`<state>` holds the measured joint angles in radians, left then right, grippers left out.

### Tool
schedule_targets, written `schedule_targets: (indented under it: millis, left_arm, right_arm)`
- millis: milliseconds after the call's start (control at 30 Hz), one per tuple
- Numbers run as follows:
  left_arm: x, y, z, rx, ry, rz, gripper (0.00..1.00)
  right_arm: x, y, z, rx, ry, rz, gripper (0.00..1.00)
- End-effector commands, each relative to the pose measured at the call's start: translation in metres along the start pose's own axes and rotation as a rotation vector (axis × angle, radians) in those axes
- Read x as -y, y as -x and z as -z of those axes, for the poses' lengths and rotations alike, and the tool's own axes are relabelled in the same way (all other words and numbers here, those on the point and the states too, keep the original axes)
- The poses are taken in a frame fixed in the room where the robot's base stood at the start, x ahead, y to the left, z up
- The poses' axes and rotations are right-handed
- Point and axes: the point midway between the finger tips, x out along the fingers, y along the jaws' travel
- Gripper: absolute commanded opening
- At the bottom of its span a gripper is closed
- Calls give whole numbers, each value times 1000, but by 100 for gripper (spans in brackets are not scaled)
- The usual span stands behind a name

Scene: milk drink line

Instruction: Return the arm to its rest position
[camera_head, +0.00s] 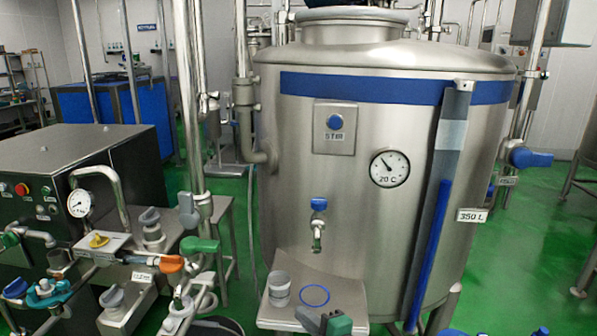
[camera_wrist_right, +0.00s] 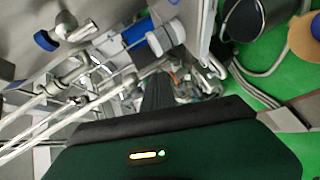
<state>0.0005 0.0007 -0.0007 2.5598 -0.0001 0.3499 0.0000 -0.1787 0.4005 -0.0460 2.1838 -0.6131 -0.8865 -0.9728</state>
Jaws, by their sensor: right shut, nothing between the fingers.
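My right gripper (camera_head: 322,321) shows at the bottom edge of the head view, in front of the tank's small shelf. Only its grey and dark green tip part shows; the rest of the arm is out of the picture. In the right wrist view the dark green gripper body with a small light fills the bottom, and its dark fingers (camera_wrist_right: 158,92) are shut with nothing between them. My left gripper is not in view.
A steel tank (camera_head: 345,200) with a STIR button (camera_head: 334,122), a gauge (camera_head: 389,168) and a tap (camera_head: 318,220) stands ahead. Its shelf (camera_head: 270,311) holds a grey cup (camera_head: 279,287) and a blue ring (camera_head: 315,287). Pipes and valves (camera_head: 200,246) crowd the left. Green floor (camera_head: 520,265) is open at right.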

Motion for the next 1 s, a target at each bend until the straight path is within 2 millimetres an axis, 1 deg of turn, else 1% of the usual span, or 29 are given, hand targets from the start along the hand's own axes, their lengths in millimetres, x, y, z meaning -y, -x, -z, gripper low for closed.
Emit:
schedule_targets:
  millis: [33,67,100,167,200,267,367,400,467,500,567,600,667,700,767,800,833,967,1000]
  left_arm:
    - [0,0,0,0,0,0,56]
    - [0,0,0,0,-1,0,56]
    - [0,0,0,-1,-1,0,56]
    - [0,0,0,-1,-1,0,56]
    - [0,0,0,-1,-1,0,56]
    - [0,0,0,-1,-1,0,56]
    - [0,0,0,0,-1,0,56]
    - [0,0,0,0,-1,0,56]
    - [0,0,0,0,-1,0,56]
    - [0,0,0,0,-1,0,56]
    - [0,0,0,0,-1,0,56]
    - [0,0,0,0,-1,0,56]
    - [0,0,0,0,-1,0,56]
    - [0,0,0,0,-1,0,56]
    - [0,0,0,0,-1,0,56]
    - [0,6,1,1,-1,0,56]
    - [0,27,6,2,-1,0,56]
    - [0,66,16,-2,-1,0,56]
    - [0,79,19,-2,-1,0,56]
  right_arm:
    - [4,8,-13,51,-57,24,0]
    - [8,12,-20,86,-97,41,0]
    - [14,20,-32,137,-160,66,0]
    - [24,33,-48,219,-261,102,0]
    - [33,43,-58,277,-332,126,0]
    - [47,60,-72,370,-448,161,0]
    - [74,96,-90,540,-662,214,0]
    - [86,112,-96,614,-756,233,0]
    - [106,139,-100,727,-900,258,0]
    - [119,158,-100,802,-995,273,0]
    - [138,185,-98,914,-1135,292,0]
    - [150,203,-94,985,-1223,302,0]
    - [166,228,-86,1088,-1349,315,0]
    - [176,243,-79,1153,-1427,322,0]
    - [189,266,-67,1250,-1538,332,0]
    - [190,278,-58,1303,-1599,336,0]
    - [169,280,-54,1293,-1589,335,0]
    - [131,287,-44,1290,-1582,338,0]
    - [119,290,-41,1290,-1581,338,0]
